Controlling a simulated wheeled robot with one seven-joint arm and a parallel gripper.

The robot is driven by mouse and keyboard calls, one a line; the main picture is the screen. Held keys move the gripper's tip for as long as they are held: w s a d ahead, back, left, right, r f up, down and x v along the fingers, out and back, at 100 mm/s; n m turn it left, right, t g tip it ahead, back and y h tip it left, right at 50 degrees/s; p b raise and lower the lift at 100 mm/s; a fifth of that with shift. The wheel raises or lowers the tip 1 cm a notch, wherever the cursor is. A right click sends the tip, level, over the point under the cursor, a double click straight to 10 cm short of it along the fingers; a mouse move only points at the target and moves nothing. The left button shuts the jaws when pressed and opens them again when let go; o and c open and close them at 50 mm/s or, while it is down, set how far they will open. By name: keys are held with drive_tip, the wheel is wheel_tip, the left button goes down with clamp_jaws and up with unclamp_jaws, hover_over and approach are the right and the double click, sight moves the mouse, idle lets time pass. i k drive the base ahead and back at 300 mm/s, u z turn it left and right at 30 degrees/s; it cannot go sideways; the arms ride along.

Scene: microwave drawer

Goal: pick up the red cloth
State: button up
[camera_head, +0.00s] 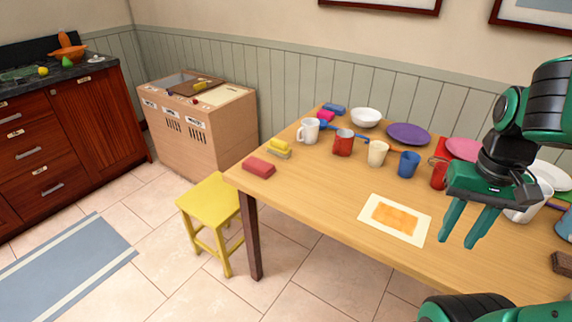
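A small flat red thing (258,167), which looks like a folded red cloth, lies on the wooden table (330,205) near its left corner. It lies flat and nothing covers it. My gripper (457,244) hangs at the right side of the view with its fingers pointing down. The two green fingers are apart, with nothing between them. The gripper is far to the right of the red cloth, and the table shows between them.
Yellow sponges (279,148) lie just behind the cloth. A white mug (308,131), red mug (343,143), cream cup (378,152) and blue cup (409,164) stand farther back. An orange-centred mat (394,220) lies mid-table. A yellow stool (215,204) stands below the left edge.

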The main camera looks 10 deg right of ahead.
sight(260, 167)
drive_tip(key=z, duration=2.75)
drive_tip(key=k, duration=1.15)
drive_tip(key=u, duration=2.4)
drive_tip(key=i, duration=0.7)
drive_tip(key=u, duration=0.1)
